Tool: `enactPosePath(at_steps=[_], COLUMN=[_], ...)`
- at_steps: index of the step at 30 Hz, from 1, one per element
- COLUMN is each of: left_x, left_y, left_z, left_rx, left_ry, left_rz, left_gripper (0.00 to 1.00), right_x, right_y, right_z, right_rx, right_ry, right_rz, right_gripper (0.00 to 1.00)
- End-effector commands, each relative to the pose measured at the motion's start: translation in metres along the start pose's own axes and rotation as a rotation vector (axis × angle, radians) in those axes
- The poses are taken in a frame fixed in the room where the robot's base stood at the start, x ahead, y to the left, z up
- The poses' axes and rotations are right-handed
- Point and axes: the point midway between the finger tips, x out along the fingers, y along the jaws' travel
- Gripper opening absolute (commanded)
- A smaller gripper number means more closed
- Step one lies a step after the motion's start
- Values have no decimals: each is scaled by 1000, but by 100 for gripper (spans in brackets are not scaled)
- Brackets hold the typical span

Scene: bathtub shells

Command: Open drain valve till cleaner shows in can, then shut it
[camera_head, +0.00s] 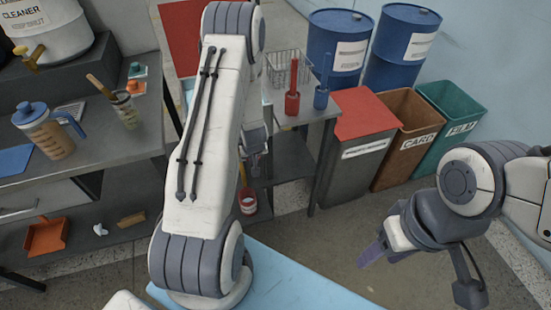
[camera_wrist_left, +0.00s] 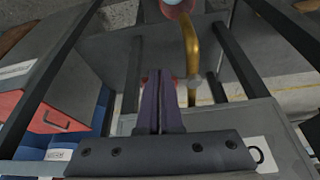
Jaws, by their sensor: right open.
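The white cleaner tank (camera_head: 45,30) is at the top left of the head view, cut off by the frame edge. Its brass drain valve (camera_head: 28,57) sticks out at the front; whether it is open cannot be told. A small red and white can (camera_head: 248,202) stands low behind my left arm, with a yellowish handle above it. My left gripper (camera_head: 256,160) is partly hidden by its arm, away from the tank. In the left wrist view its purple fingers (camera_wrist_left: 160,100) are together, with nothing visible between them. My right gripper (camera_head: 420,278) is open and empty at the lower right.
A jug with a blue lid (camera_head: 45,130) and a brush pot (camera_head: 125,108) stand on the left bench. Red, brown and green bins (camera_head: 405,125) and blue drums (camera_head: 340,45) stand behind. A brass bent bar (camera_wrist_left: 191,45) is beyond the left fingers. Floor at centre right is clear.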

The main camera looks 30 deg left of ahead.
Motion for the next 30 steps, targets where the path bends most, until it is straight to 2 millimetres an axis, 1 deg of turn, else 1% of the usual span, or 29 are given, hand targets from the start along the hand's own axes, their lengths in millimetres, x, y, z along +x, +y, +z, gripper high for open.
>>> enactPosePath(at_steps=[1,2,6,15,19,23,27,30], left_x=[-1,0,1,1,-2,-9,-46,-69], left_y=[-7,-8,-3,-8,-4,2,5,9], left_z=[-3,-4,-2,-1,9,29,27,28], left_rx=[-21,-25,-16,-22,-18,-15,-20,-16], left_ry=[1,1,2,0,-1,0,8,6], left_rz=[-9,-10,-6,-8,-8,-7,-5,-3], left_gripper=[0,0,0,0,0,0,0,0], right_x=[-4,-5,-4,-3,0,5,-1,-5], right_y=[0,0,0,0,0,0,0,0], right_z=[0,0,0,0,0,0,0,0], right_rx=[0,0,0,0,0,0,0,0], right_ry=[0,0,0,0,0,0,0,0], right_rz=[0,0,0,0,0,0,0,0], right_gripper=[55,55,55,55,55,55,55,55])
